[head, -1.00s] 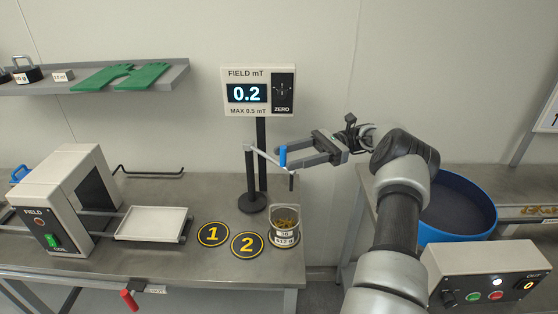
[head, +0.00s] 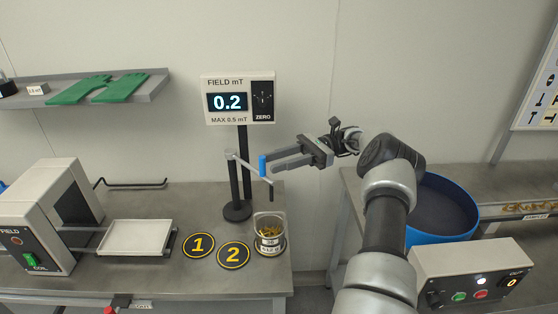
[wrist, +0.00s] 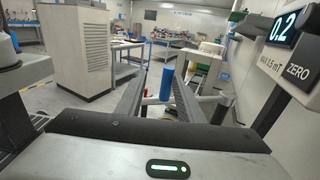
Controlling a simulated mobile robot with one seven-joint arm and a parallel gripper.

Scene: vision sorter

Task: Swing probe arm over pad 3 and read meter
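The probe arm (head: 245,166) is a pale bar on a dark post (head: 232,185), with a blue grip (head: 262,165) near its outer end. Its dark probe tip hangs above a labelled can (head: 269,242) of brass-coloured pieces. Pads 1 (head: 199,244) and 2 (head: 233,255) lie left of the can; no pad marked 3 is visible. The field meter (head: 239,99) reads 0.2, marked MAX 0.5 mT. My gripper (head: 272,164) is open at the blue grip. In the wrist view the blue grip (wrist: 167,82) appears near the fingertips, with a gap on its left.
A coil unit (head: 42,220) with a white tray (head: 141,238) stands at the left of the bench. A blue bin (head: 418,237) and a button box (head: 470,275) are at the right. A shelf (head: 150,92) with green gloves (head: 118,90) hangs at the upper left.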

